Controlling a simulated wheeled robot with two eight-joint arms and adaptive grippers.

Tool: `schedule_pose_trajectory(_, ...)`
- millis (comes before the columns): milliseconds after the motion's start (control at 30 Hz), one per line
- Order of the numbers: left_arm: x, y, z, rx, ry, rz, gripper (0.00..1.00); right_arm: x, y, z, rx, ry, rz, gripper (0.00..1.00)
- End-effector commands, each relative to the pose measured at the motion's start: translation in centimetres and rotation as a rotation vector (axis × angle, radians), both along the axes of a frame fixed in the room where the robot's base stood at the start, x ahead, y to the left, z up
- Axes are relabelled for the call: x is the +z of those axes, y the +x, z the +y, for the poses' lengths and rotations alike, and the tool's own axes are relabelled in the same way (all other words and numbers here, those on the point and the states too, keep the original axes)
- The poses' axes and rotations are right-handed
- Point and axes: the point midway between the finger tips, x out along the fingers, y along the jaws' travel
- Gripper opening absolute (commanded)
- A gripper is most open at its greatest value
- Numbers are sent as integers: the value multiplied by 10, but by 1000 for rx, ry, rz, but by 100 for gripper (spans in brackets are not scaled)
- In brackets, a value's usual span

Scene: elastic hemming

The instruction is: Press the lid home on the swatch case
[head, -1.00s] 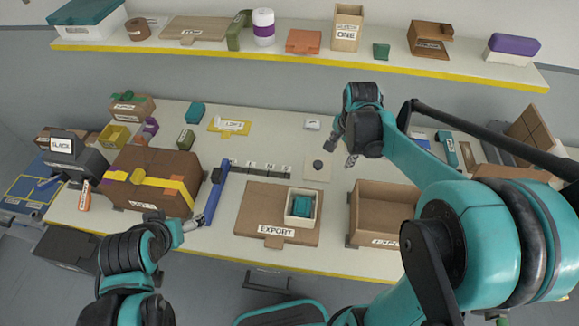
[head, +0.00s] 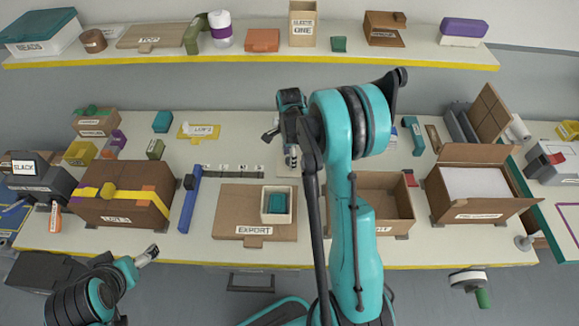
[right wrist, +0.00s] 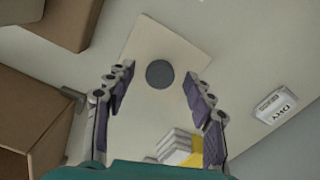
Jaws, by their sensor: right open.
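The cream open box (head: 266,217), which I take to be the swatch case, stands on the EXPORT board with a teal block (head: 277,203) inside. A flat cream plate (right wrist: 165,45) with a dark round knob (right wrist: 160,74), apparently the lid, lies on the table behind the board. My right gripper (head: 280,148) is above this plate and mostly hides it in the head view. In the right wrist view its open fingers (right wrist: 160,100) are either side of the knob, with nothing held. My left gripper (head: 148,255) is at the table's front left edge, its finger gap unclear.
An open brown carton (head: 392,190) stands right of the EXPORT board (head: 230,222), partly behind my right arm. A blue bar (head: 190,205) and a strapped brown box (head: 120,205) are to the left. A white labelled block (right wrist: 275,103) lies beside the plate.

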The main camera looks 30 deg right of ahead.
Motion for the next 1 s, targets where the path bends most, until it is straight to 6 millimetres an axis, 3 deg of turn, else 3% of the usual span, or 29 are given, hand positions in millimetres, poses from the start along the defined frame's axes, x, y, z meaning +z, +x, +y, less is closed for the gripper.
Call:
schedule_pose_trajectory(100,-5,0,0,0,0,0,84,-15,0,0,0,0,0,54)
schedule_pose_trajectory(300,-4,0,0,0,0,0,84,-14,0,0,1,0,0,54)
schedule_pose_trajectory(467,-4,0,0,0,0,0,84,-14,0,0,1,0,0,14)
schedule_pose_trajectory(500,-4,0,0,0,0,0,84,-14,0,0,1,0,0,10)
schedule_pose_trajectory(833,-3,0,0,0,0,0,84,-13,0,0,1,0,-1,10)
schedule_pose_trajectory(1000,4,0,0,0,0,0,84,10,0,0,1,0,-1,10)
